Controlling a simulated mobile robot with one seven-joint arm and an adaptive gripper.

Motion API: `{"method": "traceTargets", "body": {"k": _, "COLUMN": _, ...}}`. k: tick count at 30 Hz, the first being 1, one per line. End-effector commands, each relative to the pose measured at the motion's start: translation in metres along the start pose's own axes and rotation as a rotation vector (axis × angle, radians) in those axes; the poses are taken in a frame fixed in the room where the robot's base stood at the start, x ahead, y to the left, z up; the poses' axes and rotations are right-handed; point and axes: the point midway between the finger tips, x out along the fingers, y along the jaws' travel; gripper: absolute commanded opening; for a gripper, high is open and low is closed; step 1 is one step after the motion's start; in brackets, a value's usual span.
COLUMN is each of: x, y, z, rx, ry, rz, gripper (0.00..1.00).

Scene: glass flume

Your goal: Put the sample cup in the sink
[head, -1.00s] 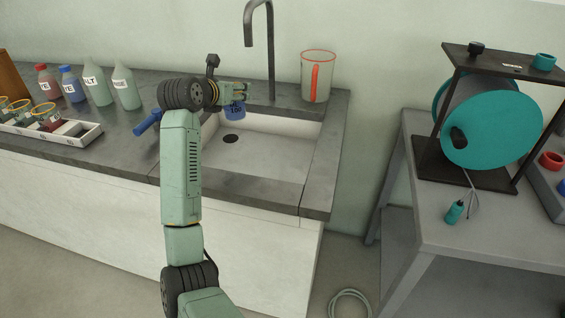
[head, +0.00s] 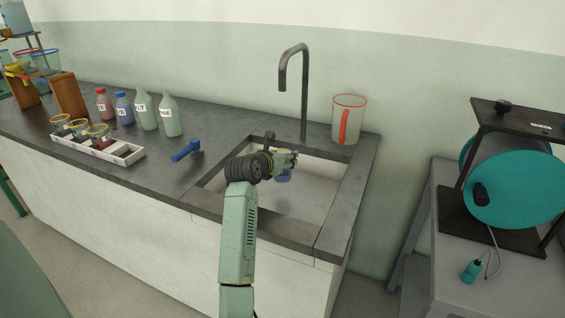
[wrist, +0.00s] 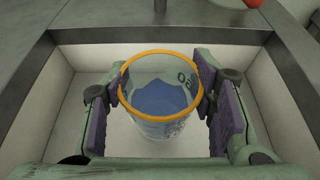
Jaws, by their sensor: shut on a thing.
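The sample cup is a clear cup with an orange rim and blue liquid (wrist: 160,100); it sits between the finger pads in the wrist view. In the head view only a blue part of the cup (head: 284,176) shows below my gripper (head: 285,160). My gripper also shows in the wrist view (wrist: 161,105), shut on the cup from both sides. The sink (head: 318,208) is a pale basin set in the dark counter. The cup is held upright over the basin, its top near the rim level. Whether its base touches the floor of the sink is hidden.
A dark faucet (head: 304,90) rises behind the sink. A clear jug with a red rim (head: 348,122) stands at the back right corner. A blue handle-like object (head: 186,150) lies left of the sink. A white tray (head: 127,158) with other cups and several bottles (head: 145,110) are farther left.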

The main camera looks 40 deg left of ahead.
Motion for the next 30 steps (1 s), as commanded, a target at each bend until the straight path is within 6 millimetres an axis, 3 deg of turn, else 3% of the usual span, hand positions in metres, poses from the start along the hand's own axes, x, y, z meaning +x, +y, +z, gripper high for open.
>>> {"method": "traceTargets", "body": {"k": 6, "x": 0.009, "y": 0.000, "z": -0.023, "rx": 0.000, "ry": 0.001, "rz": 0.000, "gripper": 0.23}}
{"method": "traceTargets", "body": {"k": 27, "x": 0.014, "y": 0.000, "z": -0.034, "rx": -0.001, "ry": 0.001, "rz": 0.000, "gripper": 0.23}}
{"method": "traceTargets", "body": {"k": 28, "x": 0.014, "y": 0.000, "z": -0.034, "rx": -0.001, "ry": 0.001, "rz": 0.000, "gripper": 0.52}}
{"method": "traceTargets", "body": {"k": 30, "x": 0.014, "y": 0.000, "z": -0.034, "rx": -0.001, "ry": 0.001, "rz": 0.000, "gripper": 0.57}}
